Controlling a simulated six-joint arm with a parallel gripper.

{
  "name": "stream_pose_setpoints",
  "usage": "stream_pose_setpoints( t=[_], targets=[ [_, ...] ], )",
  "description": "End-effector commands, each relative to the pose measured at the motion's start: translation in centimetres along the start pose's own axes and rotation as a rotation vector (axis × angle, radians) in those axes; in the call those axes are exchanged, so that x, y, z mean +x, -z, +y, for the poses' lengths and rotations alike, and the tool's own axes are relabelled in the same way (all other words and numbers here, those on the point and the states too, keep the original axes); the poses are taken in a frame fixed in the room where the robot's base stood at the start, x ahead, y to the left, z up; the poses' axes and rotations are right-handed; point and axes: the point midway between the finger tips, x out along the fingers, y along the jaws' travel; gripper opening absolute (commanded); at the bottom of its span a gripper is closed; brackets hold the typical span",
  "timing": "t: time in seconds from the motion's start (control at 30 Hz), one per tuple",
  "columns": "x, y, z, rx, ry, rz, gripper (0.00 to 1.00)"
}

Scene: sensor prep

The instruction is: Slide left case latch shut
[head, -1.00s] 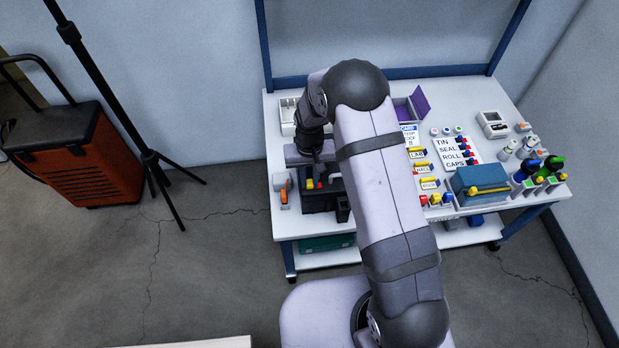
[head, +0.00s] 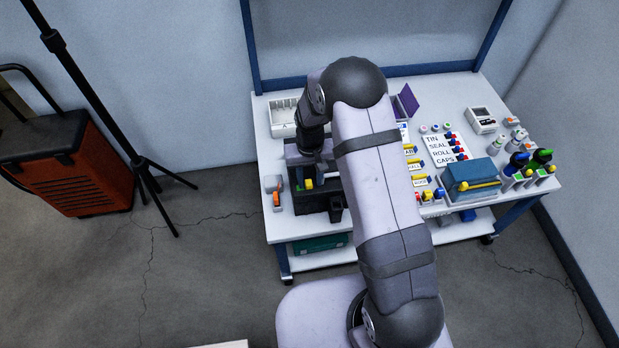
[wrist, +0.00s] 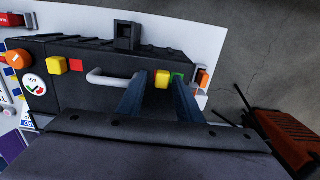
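The black case (head: 318,203) stands on the left part of the bench; its dark face also fills the upper middle of the wrist view (wrist: 110,97). The left latch has a yellow knob (wrist: 162,79) with a green patch (wrist: 178,77) beside it. The other latch's yellow knob (wrist: 57,65) has a red patch (wrist: 76,65) beside it. A grey handle (wrist: 105,78) lies between them. My gripper (wrist: 161,80) is open, its two blue fingers apart at the left latch, with the yellow knob seen between them. Whether a finger touches the knob cannot be told. My arm hides part of the case.
An orange-and-white item (head: 276,193) stands left of the case. A white tray (head: 283,118) is behind it. Labels, caps and a blue box (head: 472,181) fill the bench's right side. A tripod (head: 140,160) and red cart (head: 70,165) stand on the floor to the left.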

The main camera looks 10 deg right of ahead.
Motion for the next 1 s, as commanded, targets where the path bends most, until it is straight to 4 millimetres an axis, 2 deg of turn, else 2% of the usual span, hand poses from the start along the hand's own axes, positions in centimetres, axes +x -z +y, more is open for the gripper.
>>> stream_pose_setpoints(
  t=[0.27, 0.53, 0.97, 1.0],
  targets=[
    [0.0, 0.0, -0.1, -0.001, -0.001, -0.001, 0.36],
    [0.0, -0.1, -2.6, -0.003, -0.001, -0.001, 0.36],
    [-7.5, 0.1, -2.6, 0.001, 0.001, 0.004, 0.36],
    [-7.2, -0.3, -2.6, -0.039, 0.000, -0.004, 0.36]
  ],
)
